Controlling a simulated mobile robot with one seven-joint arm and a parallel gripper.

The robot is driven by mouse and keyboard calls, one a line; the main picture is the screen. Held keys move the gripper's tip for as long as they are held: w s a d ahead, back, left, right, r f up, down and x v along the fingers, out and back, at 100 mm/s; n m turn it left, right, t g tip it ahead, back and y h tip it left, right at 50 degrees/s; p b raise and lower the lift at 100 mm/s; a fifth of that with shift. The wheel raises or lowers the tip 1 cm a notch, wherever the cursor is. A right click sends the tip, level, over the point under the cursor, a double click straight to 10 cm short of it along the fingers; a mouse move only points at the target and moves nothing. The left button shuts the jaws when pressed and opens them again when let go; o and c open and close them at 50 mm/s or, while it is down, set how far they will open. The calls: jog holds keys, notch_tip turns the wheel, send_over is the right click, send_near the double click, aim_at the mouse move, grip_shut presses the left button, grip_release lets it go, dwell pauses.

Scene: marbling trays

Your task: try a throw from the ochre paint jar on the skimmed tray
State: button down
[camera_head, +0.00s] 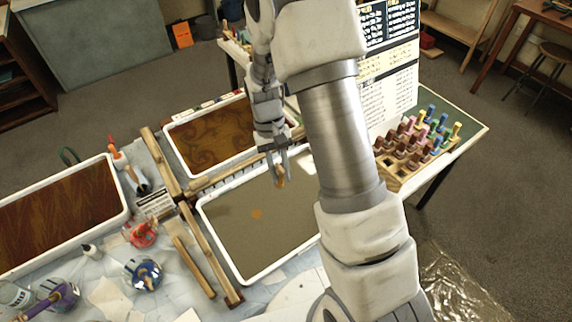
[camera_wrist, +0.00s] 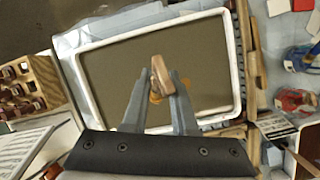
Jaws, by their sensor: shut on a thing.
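The tray (camera_head: 245,238) with a plain grey-brown bath and white rim lies mid-table, below my gripper (camera_head: 279,166). It also fills the middle of the wrist view (camera_wrist: 108,72). My gripper is shut on a short, wood-coloured piece, apparently a brush handle (camera_wrist: 161,75), held above this tray. Its lower end shows ochre-brown in the head view (camera_head: 281,183). I cannot pick out an ochre paint jar in either view.
A swirled brown tray (camera_head: 212,142) lies behind, and a combed red-brown tray (camera_head: 65,208) at left. A red jar (camera_head: 142,234) and blue jar (camera_head: 143,274) stand at lower left. Wooden rails (camera_head: 196,267) border the plain tray. A peg rack (camera_head: 401,177) stands at right.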

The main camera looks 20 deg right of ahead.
jog(key=shift+s+d+r, duration=0.15)
jog(key=shift+s+r, duration=0.1)
jog(key=shift+s, duration=0.3)
jog(key=shift+f+b, duration=1.25)
jog(key=shift+f, duration=0.8)
notch_tip(320, 180, down, 5)
jog(key=b, duration=0.4)
notch_tip(320, 180, up, 5)
jog(key=p, duration=0.4)
jog(key=shift+r, duration=0.15)
